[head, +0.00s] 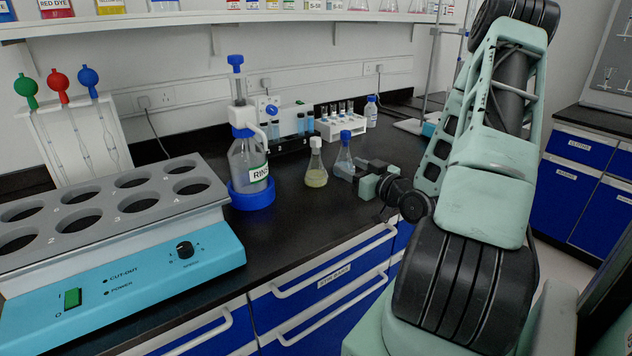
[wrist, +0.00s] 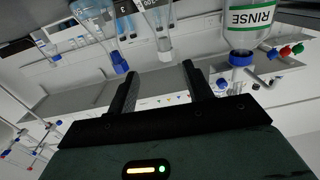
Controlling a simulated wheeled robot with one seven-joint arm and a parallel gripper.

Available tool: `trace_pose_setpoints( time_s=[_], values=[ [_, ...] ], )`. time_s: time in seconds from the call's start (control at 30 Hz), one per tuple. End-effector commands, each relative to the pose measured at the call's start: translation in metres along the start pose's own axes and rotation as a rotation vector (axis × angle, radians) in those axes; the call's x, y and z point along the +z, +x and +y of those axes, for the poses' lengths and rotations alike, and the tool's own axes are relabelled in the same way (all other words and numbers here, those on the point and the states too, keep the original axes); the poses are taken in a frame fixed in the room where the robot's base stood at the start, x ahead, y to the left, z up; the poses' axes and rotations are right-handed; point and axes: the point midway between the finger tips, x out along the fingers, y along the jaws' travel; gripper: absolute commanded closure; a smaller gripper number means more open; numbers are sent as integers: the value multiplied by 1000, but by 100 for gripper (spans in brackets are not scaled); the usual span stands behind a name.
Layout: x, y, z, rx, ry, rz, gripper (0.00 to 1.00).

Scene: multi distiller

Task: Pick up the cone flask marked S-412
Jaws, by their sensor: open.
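Two small cone flasks stand side by side on the black bench. One has a white cap and yellow-green liquid (head: 316,167); the other has a blue cap and bluish liquid (head: 344,157). I cannot read S-412 on either. My gripper (head: 357,172) is low over the bench, right beside the blue-capped flask and partly covering its lower side. The wrist view is upside down; there my gripper (wrist: 158,66) has its fingers apart with nothing between them. The white-capped flask (wrist: 162,22) is just beyond the fingertips, and the blue-capped flask (wrist: 118,35) is to its left.
A rinse bottle (head: 248,160) in a blue base stands left of the flasks. A white tube rack (head: 341,128) and a small blue-capped bottle (head: 371,112) stand behind. A blue heating unit (head: 120,265) fills the left. Bare bench lies in front of the flasks.

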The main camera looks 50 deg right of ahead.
Motion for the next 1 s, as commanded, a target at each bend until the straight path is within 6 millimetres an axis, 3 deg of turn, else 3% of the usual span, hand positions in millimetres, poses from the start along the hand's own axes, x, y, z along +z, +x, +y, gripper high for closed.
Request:
trace_pose_setpoints(
  time_s=[0.43, 0.7, 1.0],
  values=[
    [7, 15, -3, 1, -3, 0, 49],
    [0, 71, -4, -1, 2, -1, 49],
    [0, 94, -4, 0, 3, -2, 49]
  ],
)
